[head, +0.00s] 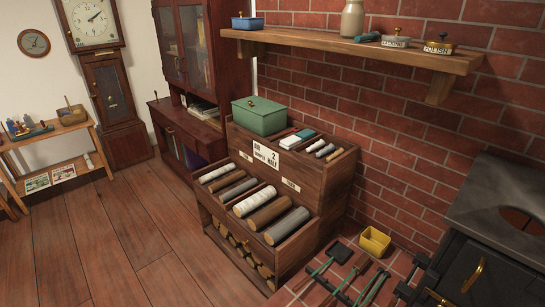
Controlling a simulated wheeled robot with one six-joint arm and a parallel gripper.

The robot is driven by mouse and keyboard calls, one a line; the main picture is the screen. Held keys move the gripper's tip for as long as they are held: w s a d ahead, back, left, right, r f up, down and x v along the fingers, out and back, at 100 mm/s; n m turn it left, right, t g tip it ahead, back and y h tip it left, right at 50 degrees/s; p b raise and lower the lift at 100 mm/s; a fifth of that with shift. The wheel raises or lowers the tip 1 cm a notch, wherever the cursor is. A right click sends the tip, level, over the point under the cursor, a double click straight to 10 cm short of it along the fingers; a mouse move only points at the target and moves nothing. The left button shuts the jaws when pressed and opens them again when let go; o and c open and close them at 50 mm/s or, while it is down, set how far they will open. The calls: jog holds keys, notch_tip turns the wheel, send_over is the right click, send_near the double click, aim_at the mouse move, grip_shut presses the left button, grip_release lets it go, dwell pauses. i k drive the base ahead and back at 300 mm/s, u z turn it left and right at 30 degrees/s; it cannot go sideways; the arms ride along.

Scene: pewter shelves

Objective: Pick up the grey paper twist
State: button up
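A stepped wooden rack (337,188) by the brick wall holds rows of rolled, wrapped pieces in white, brown and grey. The large grey roll (287,226) lies at the right end of the front tier, beside a brown roll (270,213) and a white roll (255,201). A smaller grey roll (238,191) lies to their left in the same tier. A short grey piece (334,155) lies at the right of the top tier. I cannot tell which grey piece is the paper twist. My gripper is not in view.
A green box (259,115) stands on the rack's top. A wall shelf (350,45) with tins hangs above. A black stove (490,230), a yellow tub (374,241) and fire tools (345,278) are at the right. The wooden floor (130,235) at left is clear.

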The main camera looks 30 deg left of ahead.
aim_at(327, 149)
jog(key=z, duration=0.2)
jog(key=k, duration=0.2)
jog(key=u, duration=2.1)
jog(key=i, duration=0.75)
jog(key=u, duration=0.75)
jog(key=i, duration=1.75)
jog(key=z, duration=1.35)
jog(key=i, duration=0.6)
jog(key=z, duration=0.7)
